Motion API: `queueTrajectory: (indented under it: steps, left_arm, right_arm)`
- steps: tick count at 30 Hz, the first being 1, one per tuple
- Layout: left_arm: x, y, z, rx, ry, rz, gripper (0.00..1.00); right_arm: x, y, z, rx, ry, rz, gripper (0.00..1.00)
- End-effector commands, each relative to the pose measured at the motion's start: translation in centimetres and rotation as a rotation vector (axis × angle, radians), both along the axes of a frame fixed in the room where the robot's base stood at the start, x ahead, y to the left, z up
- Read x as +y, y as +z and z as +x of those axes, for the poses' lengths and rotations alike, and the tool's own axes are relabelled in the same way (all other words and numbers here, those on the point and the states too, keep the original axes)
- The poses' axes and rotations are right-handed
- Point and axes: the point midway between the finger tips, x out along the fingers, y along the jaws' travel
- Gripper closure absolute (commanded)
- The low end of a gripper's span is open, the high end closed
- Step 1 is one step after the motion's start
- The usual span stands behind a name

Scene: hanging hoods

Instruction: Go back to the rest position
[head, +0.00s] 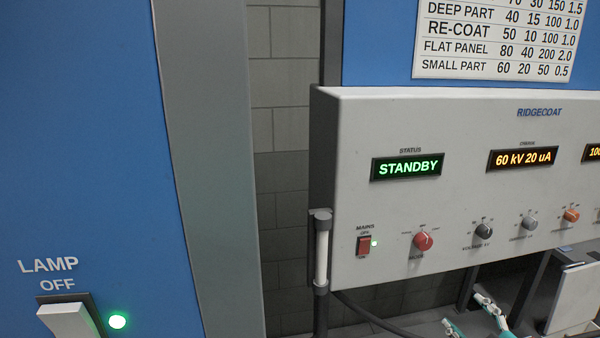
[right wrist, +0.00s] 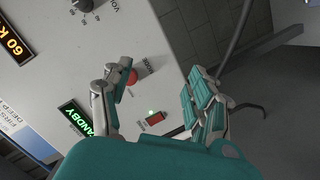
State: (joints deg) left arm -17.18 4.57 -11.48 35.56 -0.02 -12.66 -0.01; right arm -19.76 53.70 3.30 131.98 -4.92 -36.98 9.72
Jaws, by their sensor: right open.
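My right gripper (head: 473,318) shows at the bottom edge of the head view, below the grey control panel (head: 480,235). Only its fingertips and teal pads are in that picture. In the right wrist view its two fingers (right wrist: 160,82) stand well apart with nothing between them. Behind the fingers in that view are the panel face (right wrist: 165,45), the red mode knob (right wrist: 132,77) and the red mains switch (right wrist: 155,119). The gripper appears clear of the panel. My left gripper is in neither view.
The panel's status display (head: 407,167) reads STANDBY, and a green light glows beside the mains switch (head: 364,246). A blue wall with a lamp switch (head: 70,318) stands at the left. A white upright handle (head: 322,255) and a dark cable (head: 370,315) are near the panel's left end.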

Motion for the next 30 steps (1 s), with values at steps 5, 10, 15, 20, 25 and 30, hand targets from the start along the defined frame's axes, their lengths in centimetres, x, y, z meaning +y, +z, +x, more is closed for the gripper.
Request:
queueTrajectory:
  steps: [5, 10, 15, 20, 25, 30]
  left_arm:
    - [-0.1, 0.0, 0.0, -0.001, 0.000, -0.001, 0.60]
    - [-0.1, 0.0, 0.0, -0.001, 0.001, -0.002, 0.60]
    - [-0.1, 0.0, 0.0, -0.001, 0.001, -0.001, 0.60]
    - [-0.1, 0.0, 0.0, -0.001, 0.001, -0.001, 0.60]
    - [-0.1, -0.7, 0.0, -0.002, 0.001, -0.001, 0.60]
    - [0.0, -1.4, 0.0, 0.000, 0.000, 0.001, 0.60]
  right_arm:
    - [2.0, -11.1, -7.0, 0.336, -0.242, 0.220, 0.41]
    - [5.9, -17.0, -13.5, 0.611, -0.367, 0.353, 0.41]
    - [9.7, -19.8, -18.7, 0.823, -0.427, 0.448, 0.41]
    - [13.4, -21.0, -22.9, 0.998, -0.455, 0.525, 0.41]
    - [14.0, -26.0, -22.7, 1.048, -0.464, 0.522, 0.41]
    - [14.1, -32.2, -22.0, 1.069, -0.469, 0.514, 0.41]
